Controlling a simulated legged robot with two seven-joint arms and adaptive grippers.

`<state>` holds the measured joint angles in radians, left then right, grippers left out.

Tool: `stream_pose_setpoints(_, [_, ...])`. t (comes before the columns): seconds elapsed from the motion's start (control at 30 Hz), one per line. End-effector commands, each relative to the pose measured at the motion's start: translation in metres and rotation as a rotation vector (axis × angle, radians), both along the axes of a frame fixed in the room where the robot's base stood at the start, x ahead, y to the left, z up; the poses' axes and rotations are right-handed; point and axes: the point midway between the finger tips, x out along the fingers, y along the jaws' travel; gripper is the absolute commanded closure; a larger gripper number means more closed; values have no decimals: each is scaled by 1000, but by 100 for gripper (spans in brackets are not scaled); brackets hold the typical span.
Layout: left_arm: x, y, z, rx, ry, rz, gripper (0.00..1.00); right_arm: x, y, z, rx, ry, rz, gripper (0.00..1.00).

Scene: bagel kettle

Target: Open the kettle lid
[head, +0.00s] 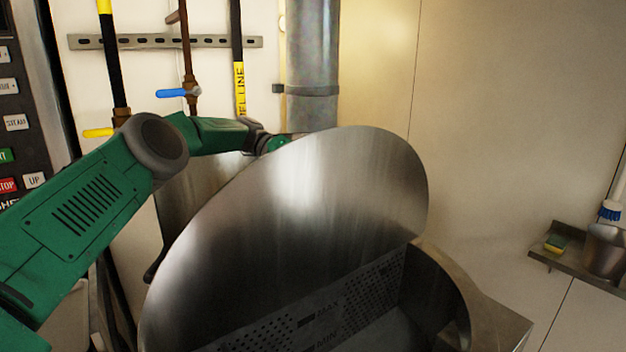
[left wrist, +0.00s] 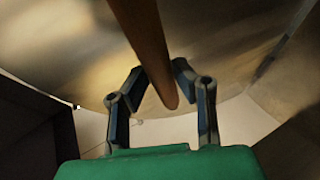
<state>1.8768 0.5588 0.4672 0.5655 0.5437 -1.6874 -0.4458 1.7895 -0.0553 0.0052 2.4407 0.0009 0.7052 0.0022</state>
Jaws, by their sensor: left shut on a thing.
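The kettle lid (head: 300,205) is a large round steel disc, tilted steeply up in the head view. Below it the kettle (head: 440,285) shows its open inside, with a perforated panel (head: 340,312) bearing level marks. My left arm reaches from the left to behind the lid, so my left gripper is hidden there in the head view. In the left wrist view my left gripper (left wrist: 158,78) is shut on a brown bar-like handle (left wrist: 140,28), with a finger on each side. The lid's metal face (left wrist: 235,50) fills the background there. My right gripper is not in view.
A control panel (head: 15,120) stands at the far left. Pipes with a blue valve handle (head: 171,93) and a yellow one (head: 98,133) run behind my left arm. A thick grey pipe (head: 312,60) stands behind the lid. A wall shelf (head: 570,262) with a pot is at right.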

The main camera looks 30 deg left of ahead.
Motion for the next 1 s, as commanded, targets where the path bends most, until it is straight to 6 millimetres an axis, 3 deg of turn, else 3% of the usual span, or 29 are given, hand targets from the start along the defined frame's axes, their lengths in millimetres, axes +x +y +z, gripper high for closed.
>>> stream_pose_setpoints(0.03, [-1,1,-17,22,26,-5,100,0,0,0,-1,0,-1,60])
stream_pose_setpoints(0.77, [3,9,-21,16,28,-5,100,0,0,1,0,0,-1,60])
stream_pose_setpoints(0.8, [3,9,-21,16,29,-6,66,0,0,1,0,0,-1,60])
stream_pose_setpoints(0.83, [3,9,-21,16,29,-6,57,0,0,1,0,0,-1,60])
stream_pose_setpoints(1.0, [3,10,-18,14,24,-6,57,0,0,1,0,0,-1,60])
